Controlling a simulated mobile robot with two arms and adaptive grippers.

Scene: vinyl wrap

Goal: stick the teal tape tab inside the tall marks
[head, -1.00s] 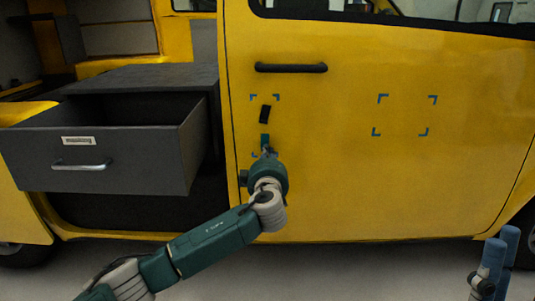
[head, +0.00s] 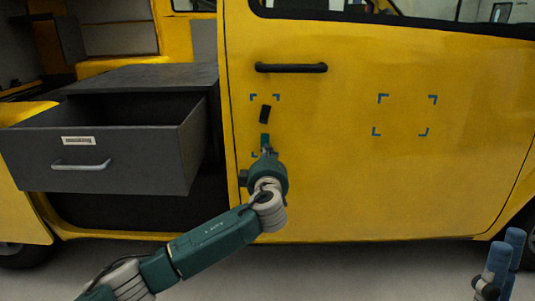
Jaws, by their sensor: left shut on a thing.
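The teal tape tab (head: 265,139) is a small strip at the tip of my left gripper (head: 266,150), which is shut on it. The tab shows in front of the yellow door, inside the tall marks (head: 275,97) on its left side. I cannot tell whether the tab touches the door. A black strip (head: 265,114) sits slightly tilted inside the same marks, above the tab. The lower marks are partly hidden by my left gripper. My right arm shows at the bottom right corner, but its gripper's fingertips are not clear.
A wide set of blue corner marks (head: 428,100) is on the door to the right. A black door handle (head: 290,67) is above the tall marks. An open grey drawer (head: 100,157) juts out at the left. The door's middle is clear.

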